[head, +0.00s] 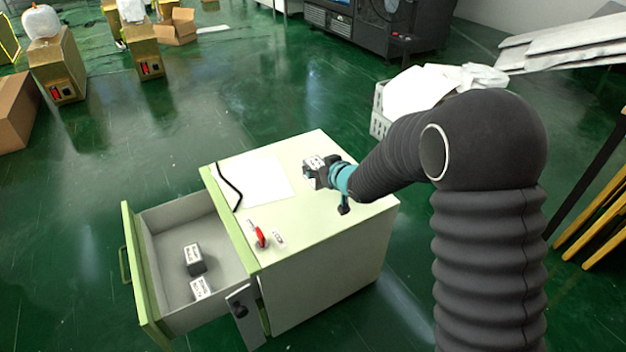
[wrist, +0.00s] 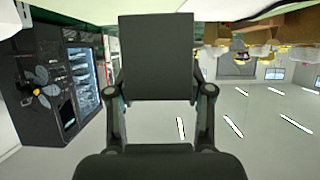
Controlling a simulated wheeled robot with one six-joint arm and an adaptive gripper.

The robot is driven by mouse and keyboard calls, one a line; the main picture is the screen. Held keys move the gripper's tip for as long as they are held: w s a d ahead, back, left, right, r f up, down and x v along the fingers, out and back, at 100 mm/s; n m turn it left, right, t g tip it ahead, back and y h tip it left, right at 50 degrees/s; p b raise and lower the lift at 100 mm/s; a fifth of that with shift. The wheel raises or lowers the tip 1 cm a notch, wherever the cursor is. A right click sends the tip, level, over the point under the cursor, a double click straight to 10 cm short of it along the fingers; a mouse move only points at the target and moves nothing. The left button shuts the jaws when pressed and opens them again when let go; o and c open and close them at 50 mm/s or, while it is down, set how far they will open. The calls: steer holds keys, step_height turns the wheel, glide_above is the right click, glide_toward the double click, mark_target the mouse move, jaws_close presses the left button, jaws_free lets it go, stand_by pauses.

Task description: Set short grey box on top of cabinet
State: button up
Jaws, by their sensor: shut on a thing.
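My gripper (head: 320,172) is shut on a small grey box (head: 313,162) with a white labelled face, over the far part of the pale green cabinet's top (head: 330,212). In the wrist view the dark grey box (wrist: 156,55) sits between the two fingers of my gripper (wrist: 158,92). Its edge is close to a pale surface at the top of that picture; I cannot tell whether it touches. The cabinet's drawer (head: 220,228) is open to the left. A dark box with a white label (head: 194,258) and another white-labelled box (head: 200,289) lie inside it.
A white sheet (head: 265,178) and a black strip (head: 229,187) lie on the cabinet top. A red-handled item (head: 261,238) is near its front left edge. A white basket (head: 379,118) stands behind to the right. Bare top lies right of the sheet.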

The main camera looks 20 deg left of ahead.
steer(key=shift+s+x, duration=0.2)
steer(key=shift+x, duration=0.9)
steer(key=shift+f, duration=2)
steer(key=shift+f, duration=0.15)
steer(key=o, duration=1.2)
steer(key=shift+o, duration=0.2)
steer(key=shift+r, duration=0.2)
steer(key=v, duration=1.2)
